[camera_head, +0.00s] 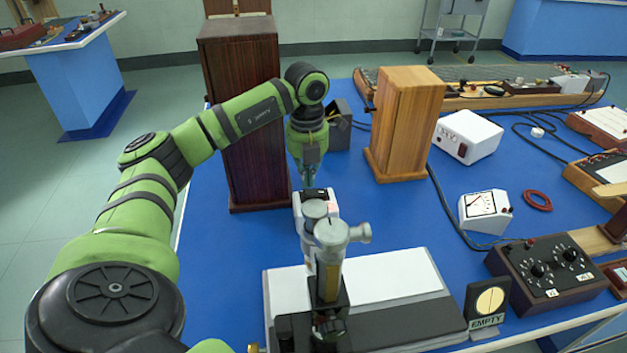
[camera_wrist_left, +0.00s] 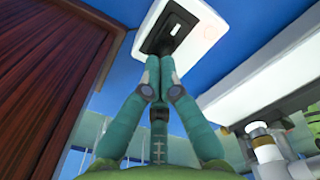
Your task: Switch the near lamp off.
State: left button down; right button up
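A small white box (camera_head: 328,212) with a dark top plate stands on the blue bench, behind the brass-and-grey instrument. In the left wrist view the white box (camera_wrist_left: 207,28) carries a black switch plate (camera_wrist_left: 168,27) with a pale rocker. My left gripper (camera_head: 309,180) is just above that plate, pointing down. In the left wrist view its fingertips (camera_wrist_left: 158,65) are together, with nothing seen between them. I cannot tell whether they touch the switch. A dark housing (camera_head: 341,125), possibly a lamp, is partly hidden behind my gripper. No lit lamp can be made out. My right gripper is out of view.
A tall dark wooden cabinet (camera_head: 253,160) stands close left of my gripper, and a lighter wooden box (camera_head: 405,125) stands to the right. The grey instrument (camera_head: 331,235) is close in front. A white meter (camera_head: 485,211) and cables lie right; blue bench between is clear.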

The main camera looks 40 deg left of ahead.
aim_at(308, 192)
pick_arm(q)
jog(key=shift+s+f+b, duration=0.1)
jog(key=shift+f+b, duration=0.7)
jog(key=shift+f, duration=0.5)
dwell(0.5)
jog(key=shift+r+p, duration=0.9)
notch_tip(308, 192, up, 5)
jog(key=p, duration=0.4)
jog(key=shift+r, duration=0.15)
